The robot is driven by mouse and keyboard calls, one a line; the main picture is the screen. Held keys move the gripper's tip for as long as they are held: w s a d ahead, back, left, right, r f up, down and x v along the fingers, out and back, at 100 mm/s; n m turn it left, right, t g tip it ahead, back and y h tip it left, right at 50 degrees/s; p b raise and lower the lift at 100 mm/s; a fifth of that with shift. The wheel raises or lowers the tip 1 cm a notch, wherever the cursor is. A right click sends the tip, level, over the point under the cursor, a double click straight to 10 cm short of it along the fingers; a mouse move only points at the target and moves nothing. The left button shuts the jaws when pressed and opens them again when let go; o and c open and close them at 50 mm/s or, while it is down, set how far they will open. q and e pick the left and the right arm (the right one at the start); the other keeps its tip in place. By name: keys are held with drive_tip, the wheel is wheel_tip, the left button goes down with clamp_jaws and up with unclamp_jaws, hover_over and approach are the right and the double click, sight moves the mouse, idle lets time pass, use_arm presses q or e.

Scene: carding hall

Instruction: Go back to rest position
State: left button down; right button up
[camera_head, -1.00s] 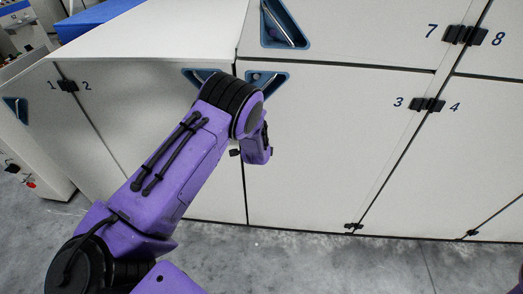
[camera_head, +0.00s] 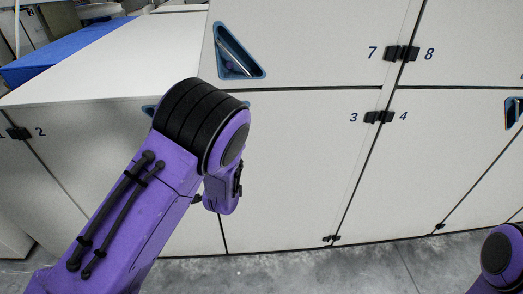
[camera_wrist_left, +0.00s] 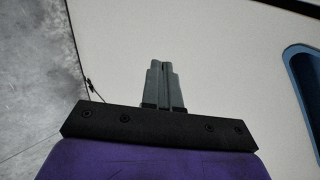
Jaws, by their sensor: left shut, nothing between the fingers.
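My left arm, purple with a black ribbed joint, comes in from the lower left in the head view and is bent in front of a white cabinet (camera_head: 290,160). The left gripper (camera_wrist_left: 163,82) shows in the left wrist view, its two grey fingers together with nothing between them. In the head view its fingers are hidden behind my arm. A small part of my right arm shows at the lower right edge of the head view; the right gripper is out of view.
The cabinet doors carry black latches (camera_head: 400,53) and blue triangular recessed handles (camera_head: 237,57). A blue block (camera_head: 60,55) lies at the back left. Grey concrete floor (camera_head: 330,272) is clear in front of the cabinet.

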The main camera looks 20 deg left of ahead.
use_arm(q)
drive_tip(key=s+f+n+g, duration=0.1)
drive_tip(key=s+f+n, duration=0.4)
drive_tip(key=s, duration=0.5)
drive_tip(key=s+d+f+n+g, duration=0.1)
drive_tip(key=s+f+n+g, duration=0.1)
drive_tip(key=s+f+n, duration=0.3)
drive_tip(key=s+d+f+n+g, duration=0.1)
drive_tip(key=s+f+n, duration=0.4)
drive_tip(key=s, duration=1.2)
drive_tip(key=n+g, duration=0.1)
drive_tip(key=n, duration=0.3)
drive_tip(key=shift+s+n+h, duration=0.2)
drive_tip(key=shift+n+h, duration=0.1)
drive_tip(key=shift+n, duration=0.1)
